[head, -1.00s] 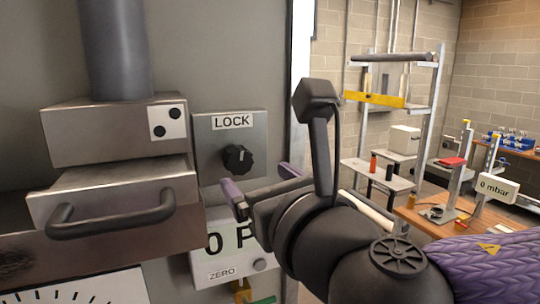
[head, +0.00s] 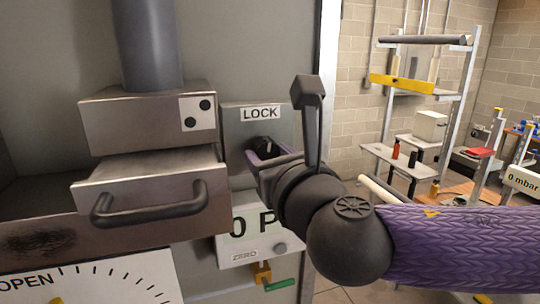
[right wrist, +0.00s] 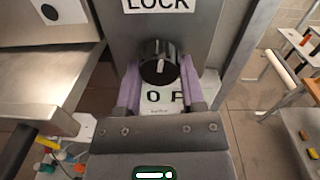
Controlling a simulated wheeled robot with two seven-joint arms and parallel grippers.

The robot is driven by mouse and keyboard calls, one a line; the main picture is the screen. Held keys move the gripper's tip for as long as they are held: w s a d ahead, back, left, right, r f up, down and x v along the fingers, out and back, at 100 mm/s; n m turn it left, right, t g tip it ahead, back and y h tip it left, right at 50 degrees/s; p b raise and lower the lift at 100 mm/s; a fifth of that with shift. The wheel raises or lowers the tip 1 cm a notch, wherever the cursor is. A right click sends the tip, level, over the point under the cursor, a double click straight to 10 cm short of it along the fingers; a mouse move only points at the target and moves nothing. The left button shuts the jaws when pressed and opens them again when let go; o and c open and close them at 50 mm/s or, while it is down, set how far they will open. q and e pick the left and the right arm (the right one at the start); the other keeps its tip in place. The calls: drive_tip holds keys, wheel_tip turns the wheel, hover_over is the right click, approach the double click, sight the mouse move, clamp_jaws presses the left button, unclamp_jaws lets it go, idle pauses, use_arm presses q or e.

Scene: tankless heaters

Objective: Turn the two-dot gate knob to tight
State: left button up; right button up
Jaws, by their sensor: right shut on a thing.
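The black knob (head: 263,142) sits on a grey panel (head: 286,130) labelled LOCK, to the right of the steel gate housing (head: 130,125) that carries a white plate with two black dots (head: 198,112). My right gripper (head: 266,157) is shut on the knob. In the right wrist view its purple fingers (right wrist: 160,78) lie on either side of the knob (right wrist: 158,58). A white pointer line shows on the lower part of the knob's face there. The fingers partly cover the knob in the head view. My left gripper is not in view.
Below the housing is a steel gate block (head: 190,185) with a dark bar handle (head: 150,210). A display (head: 245,225) with a ZERO button is under the panel. An open-scale dial (head: 100,280) is lower left. A shelf rack (head: 465,100) stands in the right background.

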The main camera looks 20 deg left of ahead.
clamp_jaws()
drive_tip(key=m+b, duration=0.4)
drive_tip(key=m, duration=0.6)
drive_tip(key=shift+a+f+m+b, duration=0.1)
drive_tip(key=shift+m+b, duration=0.2)
drive_tip(key=shift+b, duration=0.05)
drive_tip(key=m+b, duration=0.1)
drive_tip(key=m, duration=0.4)
drive_tip(key=shift+m+t, duration=0.3)
drive_tip(key=shift+m+h+b, duration=0.4)
drive_tip(key=shift+m+b, duration=0.2)
drive_tip(key=shift+m, duration=1.8)
drive_tip(key=o, duration=1.1)
unclamp_jaws()
drive_tip(key=shift+o, duration=0.2)
